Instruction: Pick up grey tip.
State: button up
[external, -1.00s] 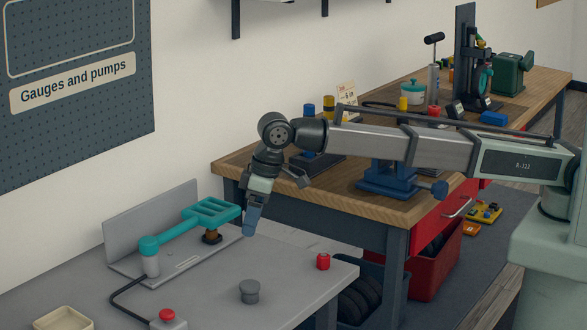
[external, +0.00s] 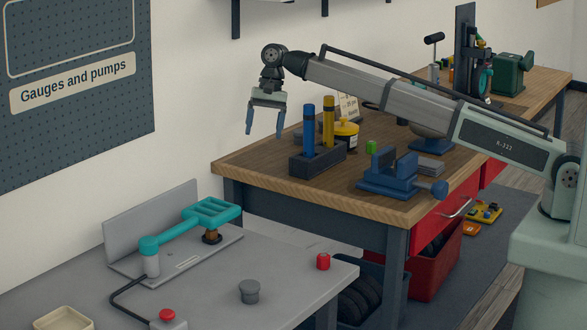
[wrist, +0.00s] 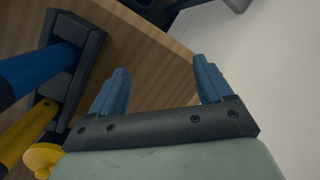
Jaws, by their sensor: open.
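A short grey cylindrical piece with a wider top (external: 249,291), likely the grey tip, stands on the grey table near its front right. My gripper (external: 265,133) is open and empty, high up and well above and behind that piece, near the left end of the wooden bench. Its two blue fingers point down in the external view. In the wrist view my gripper (wrist: 161,72) also shows spread, with nothing between the fingers. The grey piece is not in the wrist view.
A dark holder (external: 318,158) with upright blue (external: 309,130) and yellow (external: 328,118) tools stands close right of my gripper. A blue vise (external: 388,178) is on the wooden bench. A red cap (external: 323,261) and teal-armed fixture (external: 190,225) flank the grey piece.

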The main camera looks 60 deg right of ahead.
jog(key=w+d+r+m, duration=0.2)
jog(key=w+d+m, duration=0.15)
jog(key=d, duration=0.95)
jog(key=m+y, duration=0.2)
jog(key=m, duration=0.3)
send_near(300, 131)
jog(key=shift+h, duration=0.3)
jog(key=x, duration=1)
jog(key=shift+w+a, duration=0.1)
jog(key=shift+a, duration=0.05)
jog(key=shift+c, duration=0.4)
jog(key=c, duration=1)
